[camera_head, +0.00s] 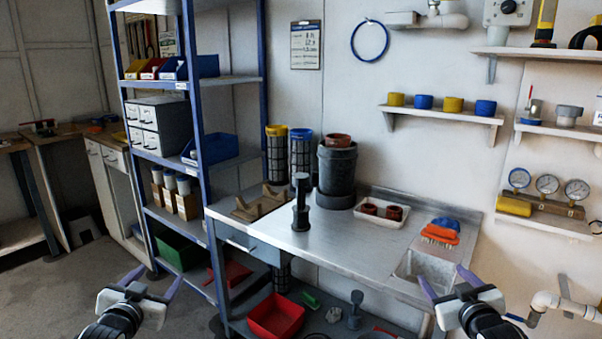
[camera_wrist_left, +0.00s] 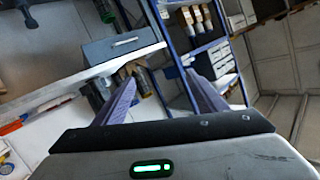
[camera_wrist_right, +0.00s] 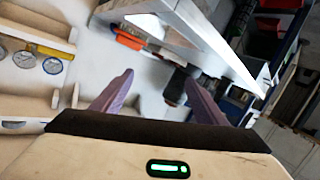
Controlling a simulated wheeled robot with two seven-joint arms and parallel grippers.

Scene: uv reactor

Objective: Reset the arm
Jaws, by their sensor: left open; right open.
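My left gripper (camera_head: 154,276) is at the lower left of the head view, in front of the shelf rack and over the floor. Its two purple fingers are spread, with nothing between them; they also show open in the left wrist view (camera_wrist_left: 165,95). My right gripper (camera_head: 446,283) is at the lower right, in front of the bench's sink end. Its purple fingers are spread and empty, and they show apart in the right wrist view (camera_wrist_right: 158,95). Both grippers are apart from everything around them.
A blue-framed rack (camera_head: 194,120) stands left. A red bin (camera_head: 275,316) sits on the lower shelf. Floor at left is clear.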

